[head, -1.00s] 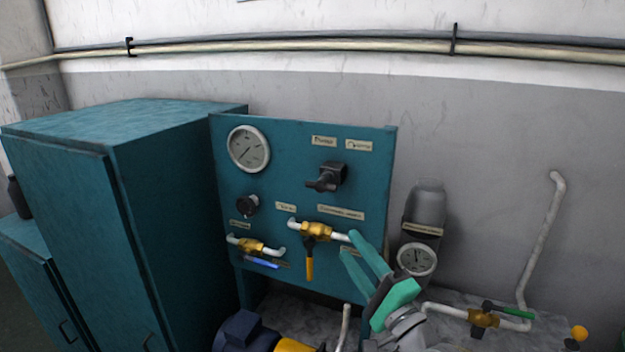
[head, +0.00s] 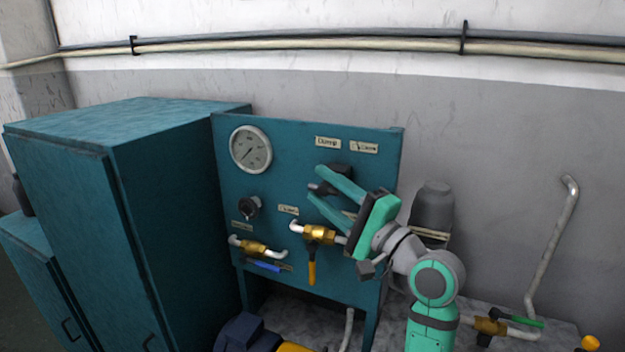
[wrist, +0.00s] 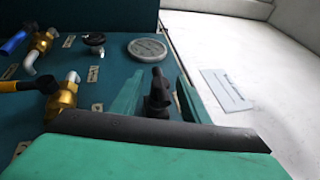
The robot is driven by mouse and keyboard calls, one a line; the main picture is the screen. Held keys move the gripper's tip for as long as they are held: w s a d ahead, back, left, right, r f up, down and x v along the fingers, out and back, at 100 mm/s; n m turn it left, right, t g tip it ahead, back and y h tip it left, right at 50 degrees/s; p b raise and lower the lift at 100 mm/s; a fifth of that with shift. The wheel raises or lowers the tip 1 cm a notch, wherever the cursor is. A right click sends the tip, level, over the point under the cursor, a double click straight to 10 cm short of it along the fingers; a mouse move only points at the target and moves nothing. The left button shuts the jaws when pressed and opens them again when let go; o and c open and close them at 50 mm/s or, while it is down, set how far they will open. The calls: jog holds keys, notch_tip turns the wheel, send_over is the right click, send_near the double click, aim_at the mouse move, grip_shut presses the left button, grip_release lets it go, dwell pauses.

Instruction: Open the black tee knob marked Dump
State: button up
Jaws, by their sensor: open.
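The black tee knob (head: 320,189) is on the teal panel (head: 290,140), below the label that reads like Dump (head: 327,142). In the head view my gripper (head: 314,184) partly covers the knob. Its green fingers are apart, one above and one below the knob. In the wrist view the knob (wrist: 157,95) stands between the two spread fingers (wrist: 160,78). I see no clear contact between the fingers and the knob.
A gauge (head: 250,149) and a small dark knob (head: 249,207) are left on the panel. Brass valves with a yellow handle (head: 312,265) and a blue handle (head: 263,267) sit below. A grey cylinder (head: 433,208) stands right of the panel. A teal cabinet (head: 180,200) stands left.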

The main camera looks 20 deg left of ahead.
jog(key=x, duration=0.4)
jog(key=c, duration=1.1)
jog(key=shift+o, duration=0.2)
